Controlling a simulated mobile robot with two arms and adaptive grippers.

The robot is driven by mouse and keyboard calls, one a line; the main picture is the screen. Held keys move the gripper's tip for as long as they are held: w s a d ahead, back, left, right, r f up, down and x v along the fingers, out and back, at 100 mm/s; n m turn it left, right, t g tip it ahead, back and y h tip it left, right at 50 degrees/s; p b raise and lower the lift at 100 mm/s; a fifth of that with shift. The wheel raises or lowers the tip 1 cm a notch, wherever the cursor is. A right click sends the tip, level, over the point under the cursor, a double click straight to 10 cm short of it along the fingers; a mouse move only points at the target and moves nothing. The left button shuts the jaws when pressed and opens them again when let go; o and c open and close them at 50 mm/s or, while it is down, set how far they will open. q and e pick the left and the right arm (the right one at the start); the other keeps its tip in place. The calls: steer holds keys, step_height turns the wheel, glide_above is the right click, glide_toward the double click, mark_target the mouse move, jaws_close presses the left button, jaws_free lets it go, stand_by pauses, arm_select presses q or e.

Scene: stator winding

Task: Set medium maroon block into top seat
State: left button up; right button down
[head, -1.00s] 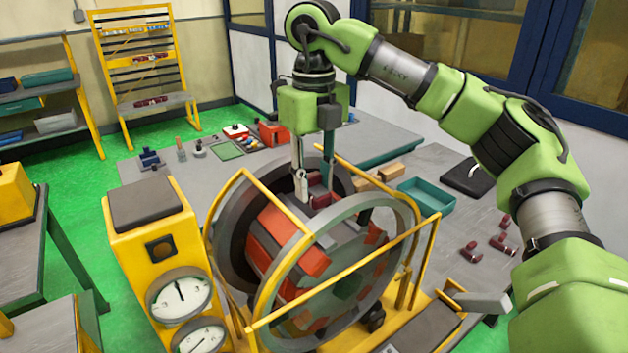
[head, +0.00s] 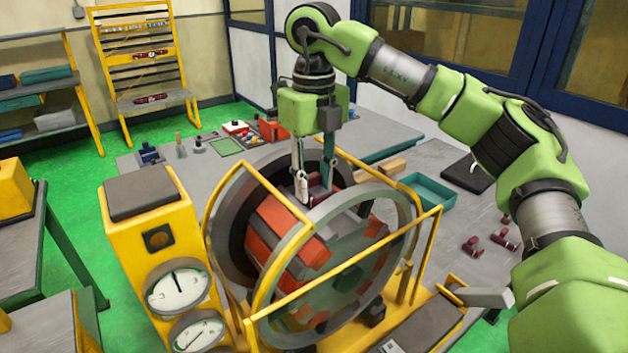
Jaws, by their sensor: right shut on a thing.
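My right gripper (head: 315,195) points straight down at the top of the round stator drum (head: 335,262). It is shut on a maroon block (head: 318,190), which shows only in part between and behind the fingers. The block is at the top of the drum, within the near ring's upper edge. Whether it touches the seat floor is hidden by the fingers and ring. Orange-red and grey segments (head: 288,222) line the drum's left side. My left gripper is not in view.
Yellow guard bars (head: 345,275) surround the drum. A yellow gauge cabinet (head: 158,250) stands to its left. Several loose maroon blocks (head: 505,240) and a teal tray (head: 428,194) lie on the grey table at right. Small tools sit on the table behind.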

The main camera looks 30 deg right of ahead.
mark_target(314, 178)
steer(key=shift+f, duration=0.2)
steer(key=c, duration=1.5)
jaws_free()
steer(key=shift+f, duration=0.1)
step_height(314, 178, up, 12)
steer(key=shift+r, duration=0.1)
